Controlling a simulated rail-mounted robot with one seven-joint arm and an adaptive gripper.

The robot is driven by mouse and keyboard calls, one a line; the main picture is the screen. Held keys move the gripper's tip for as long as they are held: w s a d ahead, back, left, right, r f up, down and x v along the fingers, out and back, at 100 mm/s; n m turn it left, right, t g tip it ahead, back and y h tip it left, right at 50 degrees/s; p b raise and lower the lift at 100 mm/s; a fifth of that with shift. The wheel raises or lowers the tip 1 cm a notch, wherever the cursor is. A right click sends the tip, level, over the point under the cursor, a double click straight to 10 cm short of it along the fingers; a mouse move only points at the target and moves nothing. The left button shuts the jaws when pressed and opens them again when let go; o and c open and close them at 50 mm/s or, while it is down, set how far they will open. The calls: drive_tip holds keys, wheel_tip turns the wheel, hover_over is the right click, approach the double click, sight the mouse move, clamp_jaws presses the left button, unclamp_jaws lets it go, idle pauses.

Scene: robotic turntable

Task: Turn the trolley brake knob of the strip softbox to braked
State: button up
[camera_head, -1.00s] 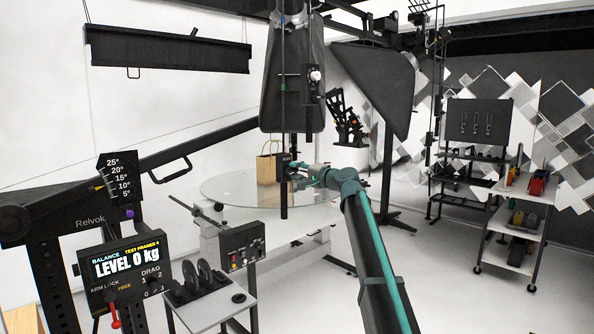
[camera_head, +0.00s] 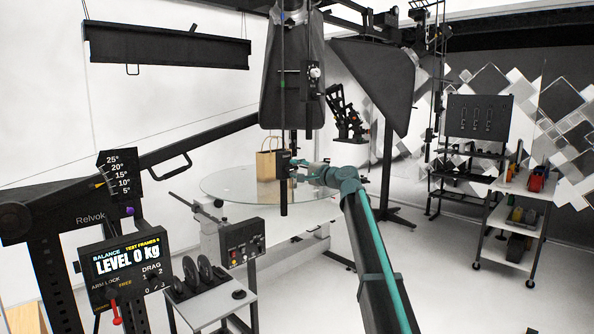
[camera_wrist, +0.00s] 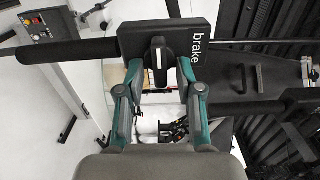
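In the wrist view a black plate marked "brake" (camera_wrist: 197,48) carries a black brake knob (camera_wrist: 158,68) with a white stripe, which points along the picture's vertical. My gripper (camera_wrist: 158,72) has its teal fingers apart, one on each side of the knob; gaps show between fingers and knob, and contact cannot be told. In the head view the brake box (camera_head: 282,165) sits low on a hanging dark pole, with my gripper (camera_head: 298,169) at its right side. A tall dark softbox (camera_head: 291,80) hangs above; whether it is the strip softbox is not clear.
A round glass table (camera_head: 222,187) with a paper bag (camera_head: 267,166) stands behind. A control box (camera_head: 243,242) and a balance panel (camera_head: 125,265) stand at the front left.

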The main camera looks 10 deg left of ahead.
drive_tip(key=shift+d, duration=0.1)
drive_tip(key=v, duration=1.2)
